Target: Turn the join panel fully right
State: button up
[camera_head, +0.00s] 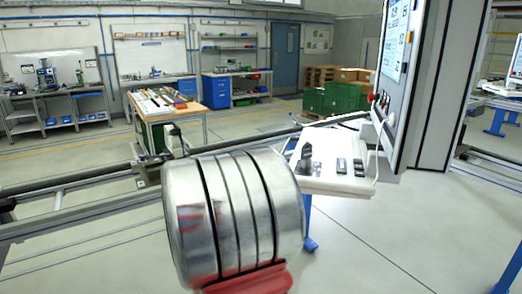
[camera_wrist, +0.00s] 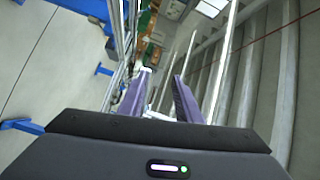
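A tall panel cabinet (camera_head: 398,75) with a screen and a red button stands at the right in the head view; I cannot tell for sure that it is the join panel. A white sloped console (camera_head: 335,165) with dark switches sits at its lower left. My gripper (camera_wrist: 158,88) shows in the wrist view with its two purple fingers apart. Something small and white lies in view beyond them, and I see nothing held. In the head view my silver arm link hides the middle foreground, and my gripper is not visible there.
A long metal rail (camera_head: 75,185) crosses at the left. A work table (camera_head: 165,108) with parts stands behind it. Green crates (camera_head: 338,98) are stacked further back. Another screen station (camera_head: 510,75) is at the far right. The grey floor (camera_head: 400,235) at lower right is mostly clear.

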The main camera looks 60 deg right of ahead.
aim_at(284, 149)
jog(key=s+d+f+m+g, duration=0.1)
jog(key=s+d+m+g, duration=0.2)
jog(key=s+g, duration=0.1)
jog(key=shift+s+d+m+h, duration=0.3)
jog(key=shift+s+d+h, duration=0.1)
jog(key=shift+s, duration=0.5)
jog(key=shift+f, duration=0.1)
jog(key=d, duration=0.9)
jog(key=d+r, duration=0.1)
jog(key=d, duration=0.3)
jog(key=shift+s+d, duration=0.3)
jog(key=shift+s, duration=0.1)
jog(key=shift+c, duration=0.2)
jog(key=shift+f, duration=0.1)
grip_shut()
